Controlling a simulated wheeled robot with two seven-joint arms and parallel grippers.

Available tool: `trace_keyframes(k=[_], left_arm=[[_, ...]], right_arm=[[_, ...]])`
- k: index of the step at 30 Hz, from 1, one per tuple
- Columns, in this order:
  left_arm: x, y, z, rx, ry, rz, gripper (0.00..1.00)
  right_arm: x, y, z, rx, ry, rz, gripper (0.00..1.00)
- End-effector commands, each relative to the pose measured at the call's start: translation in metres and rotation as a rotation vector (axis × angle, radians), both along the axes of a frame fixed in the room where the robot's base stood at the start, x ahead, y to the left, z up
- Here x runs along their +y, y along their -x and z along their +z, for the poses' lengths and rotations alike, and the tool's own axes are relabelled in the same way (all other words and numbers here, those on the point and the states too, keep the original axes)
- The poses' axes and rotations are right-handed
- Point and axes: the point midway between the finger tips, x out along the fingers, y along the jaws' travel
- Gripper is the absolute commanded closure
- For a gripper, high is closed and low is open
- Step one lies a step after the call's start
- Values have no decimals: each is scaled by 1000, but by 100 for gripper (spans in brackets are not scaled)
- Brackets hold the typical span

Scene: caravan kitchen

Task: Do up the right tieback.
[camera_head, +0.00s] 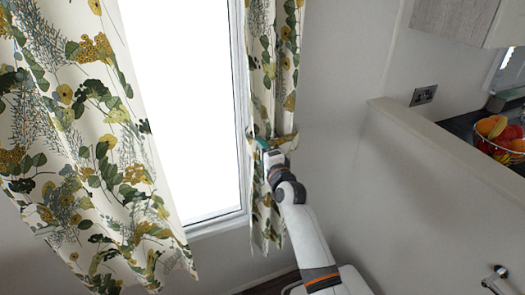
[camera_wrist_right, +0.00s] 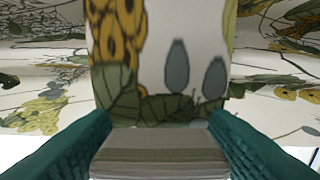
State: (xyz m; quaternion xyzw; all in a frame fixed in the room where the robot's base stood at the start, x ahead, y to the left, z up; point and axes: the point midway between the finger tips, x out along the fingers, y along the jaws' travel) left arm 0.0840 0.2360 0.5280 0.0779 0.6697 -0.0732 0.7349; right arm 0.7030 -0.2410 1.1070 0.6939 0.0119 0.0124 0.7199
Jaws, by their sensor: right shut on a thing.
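The right curtain (camera_head: 274,60), cream with green and yellow leaves, hangs at the right side of the window and is narrowed at mid-height. The right tieback (camera_head: 286,138) is a band in the same print across the curtain there. My right gripper (camera_head: 264,146) is at the band's left part, by the window edge, and is shut on it. In the right wrist view the tieback (camera_wrist_right: 160,65) is a broad printed strip coming down between the teal fingers of my gripper (camera_wrist_right: 160,122). The band's ends and any hook are hidden or too small to tell. My left gripper is out of view.
The left curtain (camera_head: 85,150) hangs loose and wide beside the bright window (camera_head: 185,110). A pale partition (camera_head: 430,170) stands at the right, with a fruit bowl (camera_head: 508,147) on the dark counter behind it. A wall socket (camera_head: 423,95) is above the partition.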

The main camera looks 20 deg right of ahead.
Motion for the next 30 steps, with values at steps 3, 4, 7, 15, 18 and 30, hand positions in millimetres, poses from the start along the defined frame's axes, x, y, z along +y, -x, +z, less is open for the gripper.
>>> trace_keyframes(k=[3,4,7,15,18,30], left_arm=[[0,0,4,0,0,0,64],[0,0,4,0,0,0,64],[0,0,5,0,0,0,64],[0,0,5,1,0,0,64],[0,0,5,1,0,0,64],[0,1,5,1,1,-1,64]], right_arm=[[0,0,3,2,-28,-1,91],[-1,0,4,2,-34,-1,91],[-1,0,4,3,-45,-1,91],[-1,0,4,2,-54,-1,91],[-1,0,4,2,-55,-1,91],[0,0,4,2,-53,0,31]])
